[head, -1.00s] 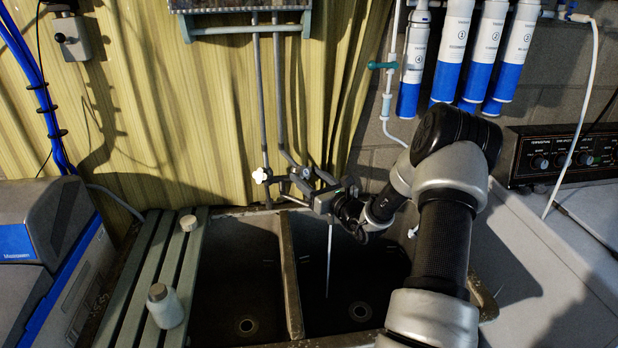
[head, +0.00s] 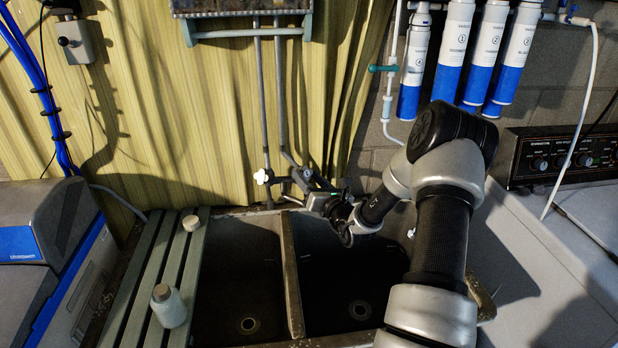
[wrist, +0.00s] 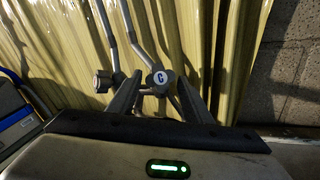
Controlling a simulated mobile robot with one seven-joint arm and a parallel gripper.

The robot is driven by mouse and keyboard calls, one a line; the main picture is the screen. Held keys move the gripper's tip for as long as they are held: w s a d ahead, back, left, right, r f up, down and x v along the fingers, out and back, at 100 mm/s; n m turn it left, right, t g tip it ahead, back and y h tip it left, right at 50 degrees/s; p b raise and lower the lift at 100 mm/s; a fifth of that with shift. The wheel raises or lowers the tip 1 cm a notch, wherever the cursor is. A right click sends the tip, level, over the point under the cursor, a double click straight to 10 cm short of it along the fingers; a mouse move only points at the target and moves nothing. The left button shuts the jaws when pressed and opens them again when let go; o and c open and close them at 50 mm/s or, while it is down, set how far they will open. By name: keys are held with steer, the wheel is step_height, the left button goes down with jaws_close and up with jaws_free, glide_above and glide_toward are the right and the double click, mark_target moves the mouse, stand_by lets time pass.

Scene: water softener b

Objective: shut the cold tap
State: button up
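The cold tap knob (wrist: 160,78), marked with a C, shows in the wrist view between and just beyond my fingertips. My gripper (wrist: 160,84) is open, with a finger on each side of the knob and a small gap visible at both sides; whether either finger touches it is hard to tell. In the head view my gripper (head: 317,201) is at the pipes behind the right basin and hides part of the tap and spout. No water stream shows in the right basin (head: 345,285).
The other tap's pale knob (head: 263,177) is to the left, and also shows in the wrist view (wrist: 103,82). A slatted board (head: 150,275) with a white bottle (head: 168,306) lies left of the left basin (head: 235,280). Filter cartridges (head: 455,50) hang at upper right.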

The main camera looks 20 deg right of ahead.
steer(key=shift+o, duration=0.4)
steer(key=s, duration=1.7)
steer(key=shift+s+d+r+b, duration=0.25)
steer(key=shift+d+b, duration=0.05)
steer(key=shift+d, duration=0.05)
